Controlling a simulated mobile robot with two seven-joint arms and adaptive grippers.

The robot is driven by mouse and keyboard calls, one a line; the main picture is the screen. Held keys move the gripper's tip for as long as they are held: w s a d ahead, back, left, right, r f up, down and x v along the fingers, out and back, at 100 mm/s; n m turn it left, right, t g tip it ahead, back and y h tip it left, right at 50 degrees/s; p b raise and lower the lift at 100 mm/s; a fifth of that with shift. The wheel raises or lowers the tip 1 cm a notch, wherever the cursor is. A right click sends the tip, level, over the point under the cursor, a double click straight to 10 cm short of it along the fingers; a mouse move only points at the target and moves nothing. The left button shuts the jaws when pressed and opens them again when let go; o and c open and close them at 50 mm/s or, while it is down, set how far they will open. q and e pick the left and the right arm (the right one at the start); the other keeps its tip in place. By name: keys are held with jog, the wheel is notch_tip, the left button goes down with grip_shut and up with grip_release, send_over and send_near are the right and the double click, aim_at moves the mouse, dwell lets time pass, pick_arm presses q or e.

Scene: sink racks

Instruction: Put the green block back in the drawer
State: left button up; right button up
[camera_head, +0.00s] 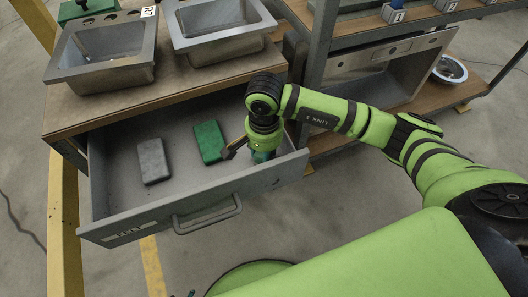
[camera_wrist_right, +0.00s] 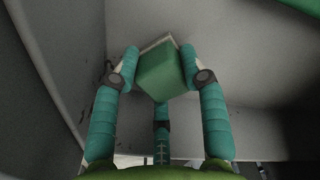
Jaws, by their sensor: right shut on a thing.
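My right gripper (camera_head: 258,155) reaches down into the right end of the open grey drawer (camera_head: 180,213). In the right wrist view, its teal fingers (camera_wrist_right: 162,75) are shut on a green block (camera_wrist_right: 160,72), with grey drawer walls around. In the head view the held block is mostly hidden by the gripper, and I cannot tell whether it touches the drawer floor. A second green block (camera_head: 209,142) lies in the drawer just left of the gripper. A grey block (camera_head: 153,160) lies further left. My left gripper is not in view.
Two metal sinks (camera_head: 103,55) sit on the wooden counter (camera_head: 150,99) above the drawer. The drawer handle (camera_head: 208,216) sticks out in front. A yellow post (camera_head: 63,215) stands left of the drawer. A metal rack (camera_head: 322,60) stands to the right.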

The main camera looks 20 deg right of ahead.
jog(key=shift+f, duration=0.15)
jog(key=o, duration=1)
notch_tip(320, 180, up, 12)
jog(key=shift+r, duration=0.2)
